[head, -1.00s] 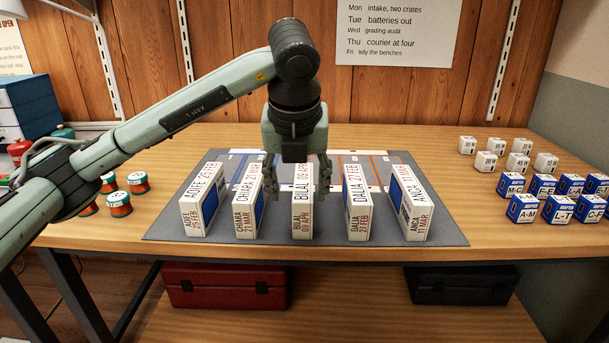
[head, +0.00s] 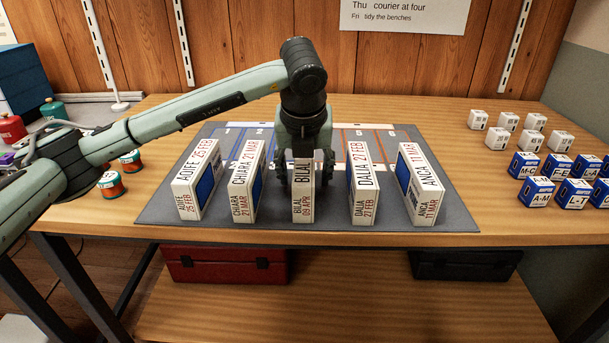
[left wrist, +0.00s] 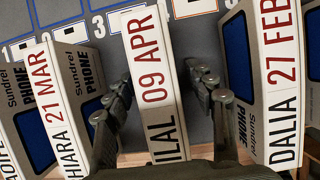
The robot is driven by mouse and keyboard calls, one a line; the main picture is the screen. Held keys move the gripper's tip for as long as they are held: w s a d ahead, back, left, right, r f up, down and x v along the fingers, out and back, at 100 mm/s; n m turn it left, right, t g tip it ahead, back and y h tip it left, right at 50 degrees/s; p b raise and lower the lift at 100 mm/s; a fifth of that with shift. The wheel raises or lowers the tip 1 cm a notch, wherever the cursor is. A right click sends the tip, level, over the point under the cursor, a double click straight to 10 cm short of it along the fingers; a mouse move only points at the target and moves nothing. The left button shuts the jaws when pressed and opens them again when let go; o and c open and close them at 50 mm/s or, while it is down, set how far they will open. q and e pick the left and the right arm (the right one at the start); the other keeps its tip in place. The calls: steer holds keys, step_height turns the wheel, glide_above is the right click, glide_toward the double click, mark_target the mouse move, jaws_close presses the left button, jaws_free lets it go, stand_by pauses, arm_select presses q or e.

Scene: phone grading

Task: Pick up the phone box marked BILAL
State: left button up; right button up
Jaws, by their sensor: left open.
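The phone box marked BILAL (head: 303,205) stands upright in the middle of a row on the grey mat (head: 270,228), with 09 APR on its spine. In the left wrist view the BILAL box (left wrist: 150,75) lies between my fingers. My left gripper (head: 304,178) is lowered over it from behind, open, with one finger on each side. In the left wrist view my left gripper's fingers (left wrist: 168,110) show gaps to the box, so it is not gripped. The lower fingertips are partly hidden in the head view. My right gripper is not in view.
The CHIARA box (head: 246,190) and the DALIA box (head: 363,190) stand close on either side. The AOIFE box (head: 190,190) and the ANCA box (head: 424,195) stand at the row's ends. Small white boxes and blue adaptor boxes (head: 536,193) sit at right.

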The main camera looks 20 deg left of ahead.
arm_select(q)
steer(key=shift+f, duration=0.1)
steer(key=shift+w, duration=0.1)
jaws_close()
stand_by(0.4)
